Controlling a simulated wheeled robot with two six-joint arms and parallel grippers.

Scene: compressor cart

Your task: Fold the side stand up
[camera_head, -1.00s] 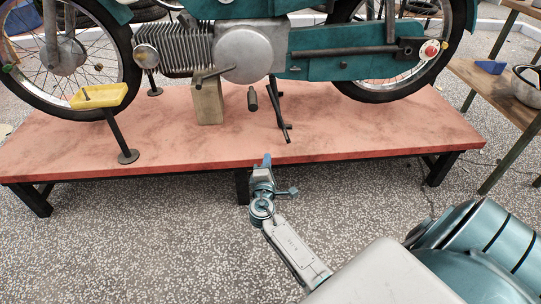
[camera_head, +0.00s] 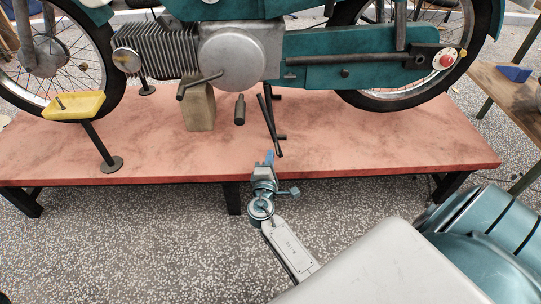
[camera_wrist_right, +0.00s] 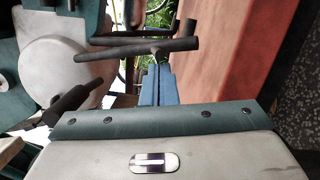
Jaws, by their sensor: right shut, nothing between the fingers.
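The side stand (camera_head: 272,128) is a thin black bar under the green motorcycle, right of the round engine cover. It slants down towards the platform's front, its lower end low and near me. In the right wrist view the side stand (camera_wrist_right: 150,47) is a dark bar crossing beyond the fingertips. My right gripper (camera_head: 269,157) is shut and empty, with its blue fingertips just left of the stand's lower end in the head view. In the wrist view the closed fingers (camera_wrist_right: 157,85) point at the bar; I cannot tell if they touch it. My left gripper is out of view.
The motorcycle (camera_head: 325,52) stands over a red platform (camera_head: 370,150) with dark legs. A wooden block (camera_head: 199,108) is under the engine, left of a dark pedal (camera_head: 239,109). A yellow tray (camera_head: 75,105) on a post stands at left. A wooden bench (camera_head: 505,95) is at right.

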